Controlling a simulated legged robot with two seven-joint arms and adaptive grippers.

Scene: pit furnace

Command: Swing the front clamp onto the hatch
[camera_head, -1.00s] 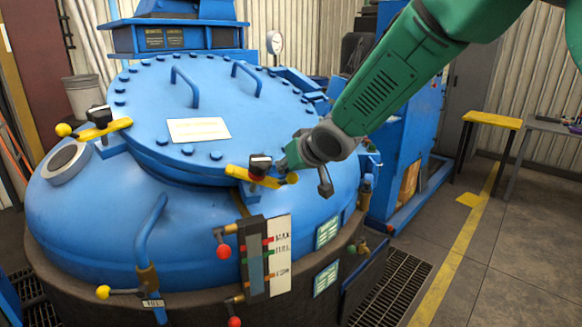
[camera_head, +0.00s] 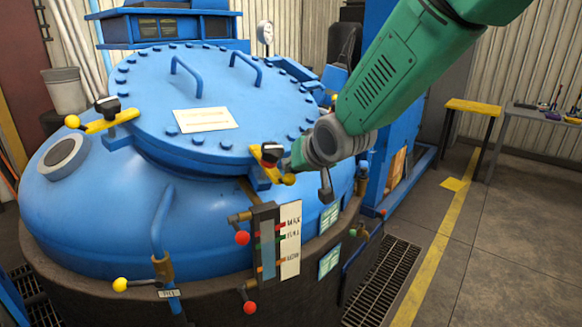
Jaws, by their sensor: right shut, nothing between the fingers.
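The round blue hatch (camera_head: 215,95) with bolts around its rim lies shut on the large blue vessel. The front clamp (camera_head: 275,165), a short yellow bar with a black knob, sits at the hatch's front right edge. Its bar points from the hatch rim toward the lower right, and its inner end is partly hidden by the knob. My right gripper (camera_head: 308,170) is shut and empty, close beside the clamp on its right. Whether it touches the bar I cannot tell. My left gripper is not in view.
A second yellow clamp (camera_head: 108,122) sits at the hatch's left edge. Two blue handles stand on the hatch. A level gauge (camera_head: 278,240) with red-knobbed valves is on the vessel's front. A yellow-topped table (camera_head: 472,108) stands right; the floor there is clear.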

